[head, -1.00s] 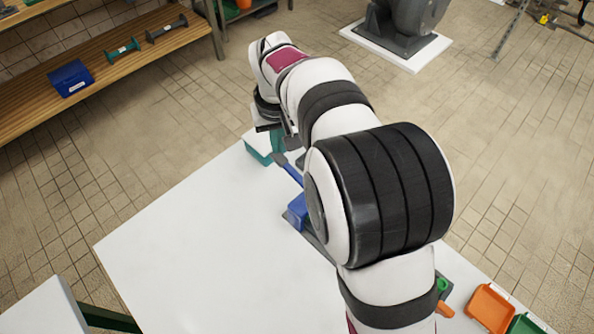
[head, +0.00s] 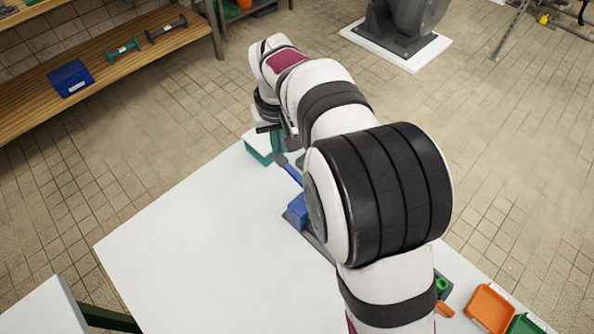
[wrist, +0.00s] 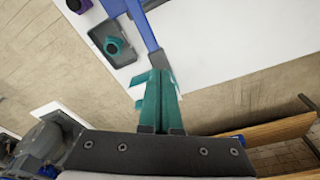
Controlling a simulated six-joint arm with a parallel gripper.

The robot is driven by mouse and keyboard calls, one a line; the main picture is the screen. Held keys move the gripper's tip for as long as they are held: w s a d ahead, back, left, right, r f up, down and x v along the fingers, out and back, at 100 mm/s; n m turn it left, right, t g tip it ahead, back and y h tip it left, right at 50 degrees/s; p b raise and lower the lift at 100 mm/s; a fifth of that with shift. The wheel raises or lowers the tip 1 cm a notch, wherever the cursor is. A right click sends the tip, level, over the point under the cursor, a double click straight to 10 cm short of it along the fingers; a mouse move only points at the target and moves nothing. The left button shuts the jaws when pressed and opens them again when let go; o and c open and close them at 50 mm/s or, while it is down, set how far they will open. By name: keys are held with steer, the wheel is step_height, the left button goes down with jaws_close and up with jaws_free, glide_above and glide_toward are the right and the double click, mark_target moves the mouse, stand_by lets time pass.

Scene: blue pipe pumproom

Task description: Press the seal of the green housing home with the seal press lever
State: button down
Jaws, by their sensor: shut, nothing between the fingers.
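The seal press lever is a blue bar with a grey end; it shows left of my arm in the head view (head: 291,173) and at the top of the wrist view (wrist: 143,25). A blue block (head: 297,209) stands at its base. A round green part, apparently the green housing (wrist: 114,46), sits in a grey tray left of the lever in the wrist view; my arm hides it in the head view. My gripper (wrist: 160,78) has teal fingers, shut and empty. Their tips are close to the lever's grey end; I cannot tell whether they touch. The seal itself is not clear.
A teal box (head: 258,150) sits at the table's far corner, near my gripper. Small green (head: 442,284) and orange (head: 444,308) parts and an orange bin (head: 489,307) are at the right. The white table (head: 200,255) is clear at the left.

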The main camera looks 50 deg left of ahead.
step_height(320, 180, down, 8)
steer(key=shift+r, duration=0.2)
stand_by(1.7)
stand_by(0.3)
step_height(320, 180, up, 12)
steer(key=shift+r, duration=0.1)
stand_by(0.6)
